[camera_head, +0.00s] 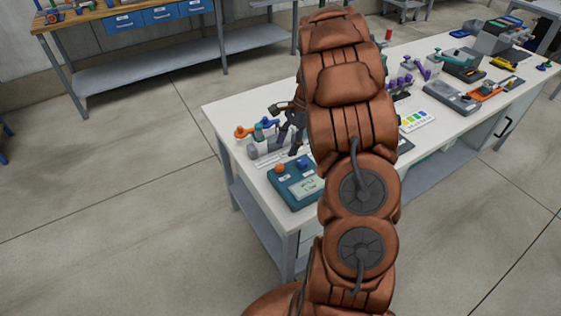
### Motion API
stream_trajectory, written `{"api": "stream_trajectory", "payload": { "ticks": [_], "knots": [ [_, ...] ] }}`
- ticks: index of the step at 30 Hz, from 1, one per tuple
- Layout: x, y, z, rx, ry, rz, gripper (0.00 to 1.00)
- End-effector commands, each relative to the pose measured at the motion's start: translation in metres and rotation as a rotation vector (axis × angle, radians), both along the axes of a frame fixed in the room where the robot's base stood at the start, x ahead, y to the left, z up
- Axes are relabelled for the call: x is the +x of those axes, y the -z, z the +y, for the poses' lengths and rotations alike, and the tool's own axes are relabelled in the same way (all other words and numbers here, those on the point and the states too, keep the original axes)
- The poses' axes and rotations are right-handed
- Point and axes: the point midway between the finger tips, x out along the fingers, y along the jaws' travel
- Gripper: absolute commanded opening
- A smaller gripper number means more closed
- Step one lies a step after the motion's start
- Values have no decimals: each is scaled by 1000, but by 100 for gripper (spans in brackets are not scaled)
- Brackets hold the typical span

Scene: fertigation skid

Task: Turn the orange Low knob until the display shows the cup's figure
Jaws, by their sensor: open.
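A teal control box (283,196) stands near the left front edge of the white workbench. On its top are an orange knob (280,168) at the left and a blue knob (301,163) to its right. A pale display (304,187) is on the box; its characters are too small to read. My gripper (286,127), dark and partly hidden behind my arm, is open above the bench, beyond the box and apart from the orange knob. I cannot pick out the cup or its figure.
Small valves with orange (241,132) and blue handles stand left of my gripper. A colour chart (417,120), purple-handled parts and grey devices lie right of my arm. My copper arm covers the bench's middle. The floor to the left is clear.

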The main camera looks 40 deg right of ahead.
Motion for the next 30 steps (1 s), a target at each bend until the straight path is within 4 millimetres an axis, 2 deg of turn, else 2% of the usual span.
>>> {"api": "stream_trajectory", "payload": {
  "ticks": [6, 21, 30],
  "knots": [
    [4, 11, -6, 17, 36, 5, 54],
    [6, 68, 19, 17, 34, 5, 54],
    [6, 79, 22, 14, 35, 3, 54]
  ]
}}
